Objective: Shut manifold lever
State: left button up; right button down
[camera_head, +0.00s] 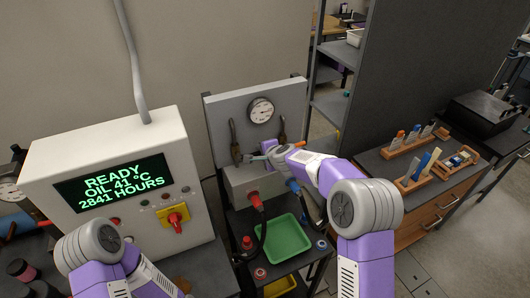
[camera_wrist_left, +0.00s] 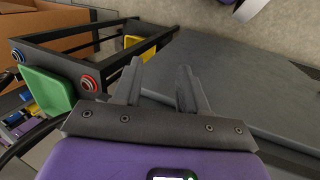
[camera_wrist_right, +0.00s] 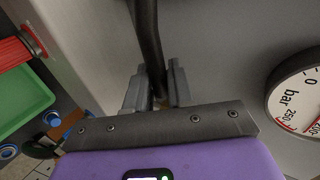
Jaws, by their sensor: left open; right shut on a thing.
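The manifold is a grey panel (camera_head: 222,104) with a round gauge (camera_head: 261,110) and a dark-handled valve on each side, the left (camera_head: 236,150) and the right (camera_head: 283,130). My right gripper (camera_head: 254,158) reaches in from the right below the gauge, at the left valve. In the right wrist view its fingers (camera_wrist_right: 156,88) are shut on a dark bar (camera_wrist_right: 148,30), apparently the manifold lever; its gripped end is mostly hidden. My left gripper (camera_wrist_left: 160,88) is open and empty in the left wrist view, over a dark grey surface. Its fingers do not show in the head view.
A white control box (camera_head: 160,148) with a green display and a red-and-yellow switch (camera_head: 176,217) stands left of the manifold. A green tray (camera_head: 284,238) and red and blue hose fittings lie below it. A bench (camera_head: 372,160) with wooden racks stands at right.

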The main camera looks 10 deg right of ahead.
jog(key=shift+a, duration=0.1)
jog(key=c, duration=1.1)
grip_release()
jog(key=shift+v, duration=3.8)
